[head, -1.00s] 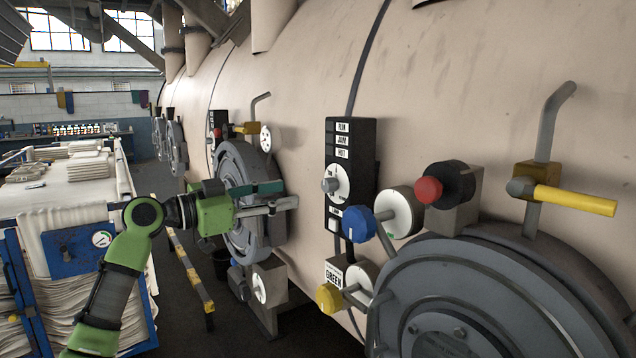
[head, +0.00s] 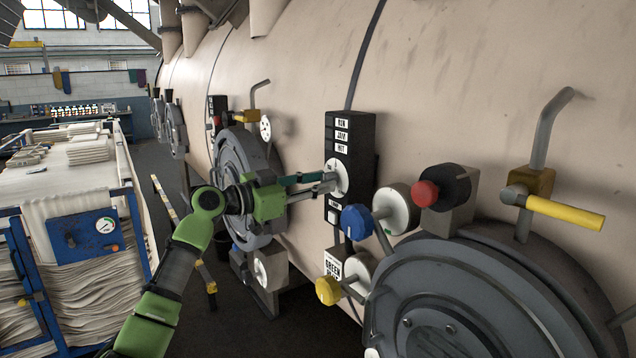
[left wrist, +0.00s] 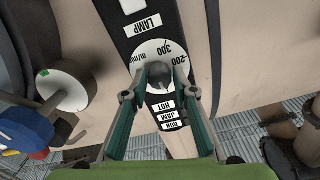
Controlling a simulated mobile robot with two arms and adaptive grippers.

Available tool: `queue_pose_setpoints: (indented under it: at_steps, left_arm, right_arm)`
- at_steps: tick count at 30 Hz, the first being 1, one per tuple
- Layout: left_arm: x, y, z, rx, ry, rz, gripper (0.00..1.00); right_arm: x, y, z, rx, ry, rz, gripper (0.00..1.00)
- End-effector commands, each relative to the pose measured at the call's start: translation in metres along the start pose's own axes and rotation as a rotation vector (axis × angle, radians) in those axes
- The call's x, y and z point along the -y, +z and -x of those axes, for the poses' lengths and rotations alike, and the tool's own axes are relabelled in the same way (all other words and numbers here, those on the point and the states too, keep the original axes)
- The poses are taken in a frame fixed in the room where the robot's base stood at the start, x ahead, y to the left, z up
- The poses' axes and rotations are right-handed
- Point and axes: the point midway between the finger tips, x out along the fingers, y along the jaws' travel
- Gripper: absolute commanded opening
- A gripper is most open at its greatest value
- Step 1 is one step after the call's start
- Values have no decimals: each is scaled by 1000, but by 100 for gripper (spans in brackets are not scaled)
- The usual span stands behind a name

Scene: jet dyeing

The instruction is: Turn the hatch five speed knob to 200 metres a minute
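The speed knob (left wrist: 158,76) is a small grey knob on a white dial (left wrist: 150,52) marked 200, 300 and m/min, upside down in the left wrist view. The dial sits on a black panel (head: 353,132) on the vessel wall in the head view. My left gripper (head: 331,180) reaches the dial from the left. In the left wrist view its fingertips (left wrist: 159,73) stand on either side of the knob, very close to it. Whether they press on it I cannot tell. The knob's pointing direction is unclear. My right gripper is not in view.
A large round hatch (head: 480,290) fills the lower right. A cloth-laden cart (head: 80,238) stands left.

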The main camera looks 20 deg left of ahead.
Motion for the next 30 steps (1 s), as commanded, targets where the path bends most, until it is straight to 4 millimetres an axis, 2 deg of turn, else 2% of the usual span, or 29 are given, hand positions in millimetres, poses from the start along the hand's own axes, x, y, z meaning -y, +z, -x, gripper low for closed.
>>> queue_pose_setpoints:
  at_steps: [1, 2, 11, 17, 30]
  left_arm:
    - [0, 0, 0, 0, 0, 0, 8]
    - [0, 0, 0, 0, 0, 0, 1]
    - [0, 0, 0, 0, 0, 14, 1]
    - [0, 0, 0, 0, 1, 88, 1]
    - [-1, -1, 0, -1, 1, 461, 1]
  right_arm:
    - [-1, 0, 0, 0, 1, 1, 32]
    - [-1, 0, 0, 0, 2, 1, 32]
    - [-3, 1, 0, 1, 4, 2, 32]
    - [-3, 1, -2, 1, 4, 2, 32]
    - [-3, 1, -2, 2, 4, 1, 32]
